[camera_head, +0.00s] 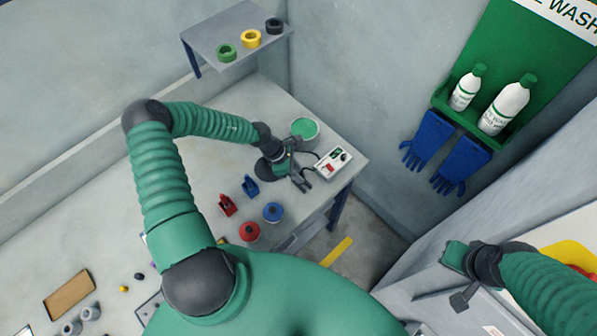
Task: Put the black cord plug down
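My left gripper (303,180) is low over the right end of the grey bench, just left of a white device (333,162) with a red switch. A thin black cord (311,153) runs from the device toward this gripper. The black plug cannot be picked out against the dark fingers, so I cannot tell whether they hold it. My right gripper (459,279) is at the lower right, above pale grey equipment, far from the cord. The state of its fingers is unclear.
A green round container (304,129) stands behind the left gripper. Red (227,205) and blue (250,187) clamp-like items and red (250,232) and blue (273,212) round pieces are in front of it. A shelf (215,30) holds tape rolls. The bench's left part (100,220) has free room.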

